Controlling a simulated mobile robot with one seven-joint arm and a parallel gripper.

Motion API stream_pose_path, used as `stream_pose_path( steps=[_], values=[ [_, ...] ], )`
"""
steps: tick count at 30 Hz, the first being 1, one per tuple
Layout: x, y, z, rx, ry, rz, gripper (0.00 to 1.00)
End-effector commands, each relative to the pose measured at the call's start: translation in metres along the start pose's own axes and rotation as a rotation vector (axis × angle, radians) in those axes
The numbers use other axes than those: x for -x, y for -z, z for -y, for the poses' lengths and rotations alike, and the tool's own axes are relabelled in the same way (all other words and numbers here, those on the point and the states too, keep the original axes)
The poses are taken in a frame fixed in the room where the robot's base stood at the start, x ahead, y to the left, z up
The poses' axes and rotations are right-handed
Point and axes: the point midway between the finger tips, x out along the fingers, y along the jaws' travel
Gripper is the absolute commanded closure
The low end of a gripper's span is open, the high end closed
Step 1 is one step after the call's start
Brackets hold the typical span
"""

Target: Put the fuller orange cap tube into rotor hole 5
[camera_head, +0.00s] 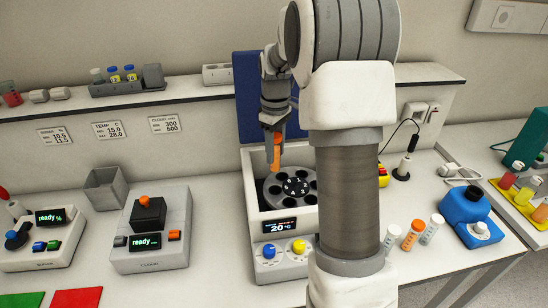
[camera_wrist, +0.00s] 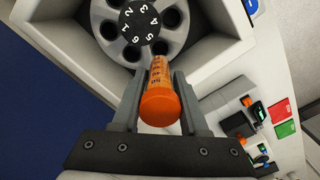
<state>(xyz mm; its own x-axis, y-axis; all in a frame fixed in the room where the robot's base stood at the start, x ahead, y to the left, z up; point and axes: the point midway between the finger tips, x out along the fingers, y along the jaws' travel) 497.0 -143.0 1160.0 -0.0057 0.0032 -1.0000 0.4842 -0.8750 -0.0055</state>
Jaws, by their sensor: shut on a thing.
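My gripper (camera_head: 274,128) is shut on an orange cap tube (camera_head: 276,155), upright over the centrifuge. In the wrist view, the tube (camera_wrist: 160,72) points its lower end at the rotor (camera_wrist: 108,12), close to the hole beside number 5. I cannot tell whether its tip enters that hole. My gripper's fingers (camera_wrist: 158,105) stand on both sides of the orange cap. The rotor (camera_head: 271,183) also shows in the head view, with numbered dark holes. Another orange cap tube (camera_head: 412,236) stands on the bench at right. The tubes' fill levels are too small to compare.
The blue centrifuge lid (camera_head: 246,85) stands open behind the rotor. White-capped tubes (camera_head: 433,228) flank the bench's orange one. A blue device (camera_head: 464,205) stands farther right. A grey bin (camera_head: 104,188) and two small machines stand left. A shelf (camera_head: 190,88) runs behind.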

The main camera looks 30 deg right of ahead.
Motion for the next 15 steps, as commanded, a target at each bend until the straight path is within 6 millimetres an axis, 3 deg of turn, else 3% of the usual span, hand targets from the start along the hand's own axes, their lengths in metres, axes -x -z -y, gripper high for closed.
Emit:
stream_pose_path(
  steps=[1,3,15],
  values=[
    [-0.014,0.0,0.0,0.0,-0.001,0.0,1.0],
    [-0.021,0.0,-0.001,0.0,-0.003,-0.002,1.0],
    [-0.038,0.001,-0.001,0.0,-0.003,-0.002,1.0]
  ],
)
